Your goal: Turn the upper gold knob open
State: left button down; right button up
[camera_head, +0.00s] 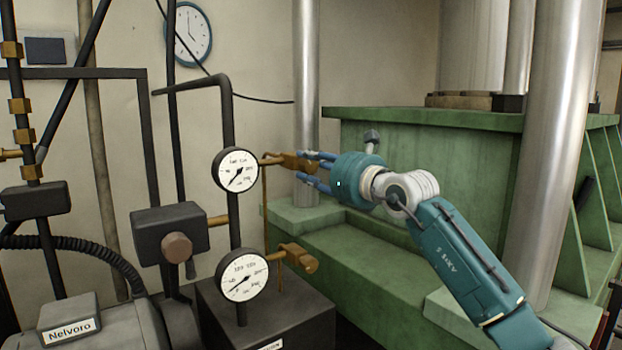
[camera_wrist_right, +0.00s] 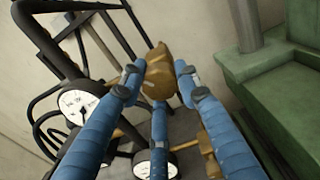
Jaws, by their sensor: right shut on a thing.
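The upper gold knob (camera_head: 296,163) sticks out to the right of the upper round gauge (camera_head: 235,170) in the head view. My right gripper (camera_head: 314,172) is at this knob, its blue fingers around the knob's right end. In the right wrist view the knob (camera_wrist_right: 158,76) sits between the blue fingers of my right gripper (camera_wrist_right: 158,80), which is shut on it. The lower gold knob (camera_head: 297,258) is below, beside the lower gauge (camera_head: 242,275), and nothing touches it. My left gripper is not in view.
A green press frame (camera_head: 420,150) with steel columns (camera_head: 306,90) stands behind and right of my right arm. Dark pipes and a black valve box (camera_head: 170,235) are left of the gauges. A grey motor housing labelled Nelvoro (camera_head: 95,325) is at lower left.

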jog(key=n+b, duration=0.1)
jog(key=n, duration=0.2)
jog(key=shift+f+b, duration=0.35)
jog(key=shift+b, duration=0.05)
jog(key=n+b, duration=0.1)
jog(key=n, duration=0.1)
jog(key=shift+n, duration=0.3)
jog(key=n+b, duration=0.1)
jog(key=n, duration=0.3)
jog(key=shift+n, duration=0.4)
jog(key=shift+r, duration=0.1)
jog(key=o, duration=1.1)
jog(key=shift+w, duration=0.1)
jog(key=shift+o, duration=0.2)
jog(key=shift+s+d+r, duration=0.15)
jog(key=shift+s, duration=0.05)
jog(key=v, duration=1.1)
jog(key=shift+s+d, duration=0.2)
jog(key=shift+s, duration=0.05)
